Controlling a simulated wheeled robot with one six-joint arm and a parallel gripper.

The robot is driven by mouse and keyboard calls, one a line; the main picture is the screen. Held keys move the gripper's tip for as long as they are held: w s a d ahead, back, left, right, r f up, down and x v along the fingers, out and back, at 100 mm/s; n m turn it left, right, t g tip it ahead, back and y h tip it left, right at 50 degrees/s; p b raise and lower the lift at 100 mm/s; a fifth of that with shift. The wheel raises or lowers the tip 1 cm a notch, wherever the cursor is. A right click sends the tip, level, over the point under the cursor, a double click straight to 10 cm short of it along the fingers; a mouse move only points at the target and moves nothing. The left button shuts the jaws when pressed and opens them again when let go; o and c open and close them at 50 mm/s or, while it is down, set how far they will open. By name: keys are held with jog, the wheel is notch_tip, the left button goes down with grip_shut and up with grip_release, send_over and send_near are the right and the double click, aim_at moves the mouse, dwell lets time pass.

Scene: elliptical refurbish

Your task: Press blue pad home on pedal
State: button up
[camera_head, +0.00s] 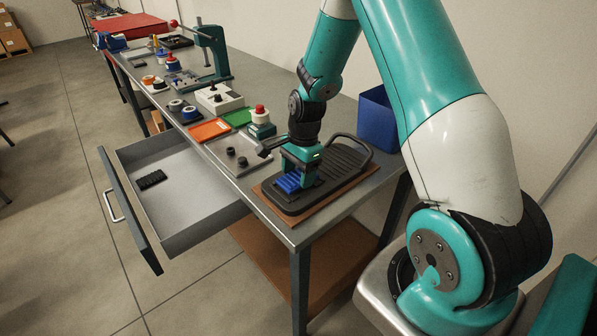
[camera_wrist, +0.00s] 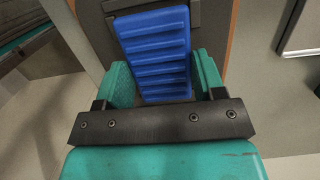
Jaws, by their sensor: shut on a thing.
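The blue pad (camera_head: 289,182) lies at the near left end of the black pedal (camera_head: 335,169), under my gripper (camera_head: 299,176). The pedal rests on a brown board at the near end of the bench. In the wrist view the ribbed blue pad (camera_wrist: 155,55) runs between the two teal fingers of my gripper (camera_wrist: 158,82), which is shut on it. Part of the dark pedal (camera_wrist: 100,28) shows around the pad. I cannot tell whether the pad is fully seated or slightly raised; its underside is hidden.
A drawer (camera_head: 185,185) stands open at the bench front with a small black pad (camera_head: 151,179) inside. A blue bin (camera_head: 378,120) is behind the pedal. A grey plate (camera_head: 235,152) with black knobs and a red-topped device (camera_head: 261,122) sit left of the gripper.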

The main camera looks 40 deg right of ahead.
jog(key=shift+f+b, duration=0.35)
jog(key=shift+f, duration=0.2)
dwell(0.4)
jog(key=o, duration=1)
notch_tip(320, 180, up, 17)
jog(key=d+b, duration=0.1)
jog(key=d, duration=0.1)
jog(key=shift+d, duration=0.3)
jog(key=shift+r, duration=0.1)
